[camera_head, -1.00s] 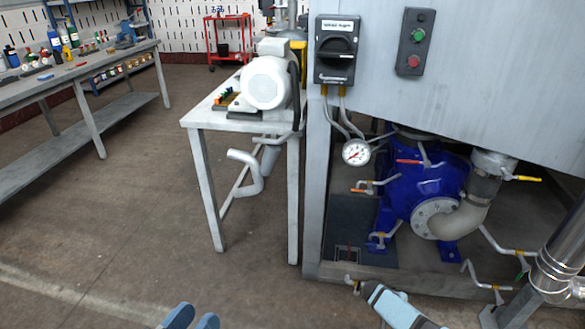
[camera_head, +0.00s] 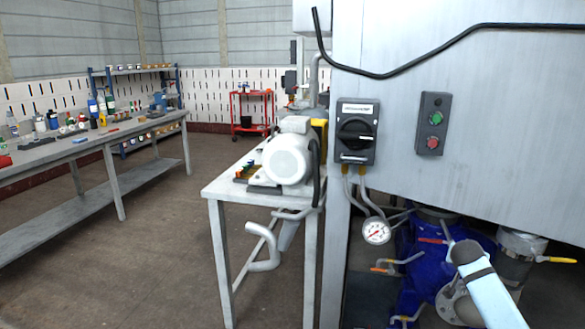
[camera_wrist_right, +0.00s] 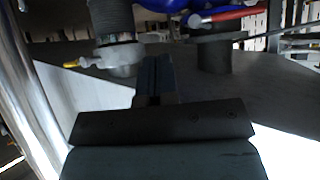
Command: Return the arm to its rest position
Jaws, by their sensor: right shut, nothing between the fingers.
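My right arm (camera_head: 492,295) comes in at the lower right of the head view, pale blue with a dark band near its end. It is raised in front of the blue pump and its pipes. In the right wrist view my right gripper (camera_wrist_right: 153,75) is shut, its dark fingers together with nothing held. Beyond it the pump's pipe fittings and a red-handled valve (camera_wrist_right: 225,14) show, apart from the fingers. My left gripper is out of view.
A grey cabinet (camera_head: 460,150) with a black rotary switch (camera_head: 356,133) and push-button box (camera_head: 433,123) fills the right. Below are a gauge (camera_head: 376,231) and blue pump (camera_head: 420,275). A motor (camera_head: 288,157) stands on a small table (camera_head: 222,190). The floor at left is open.

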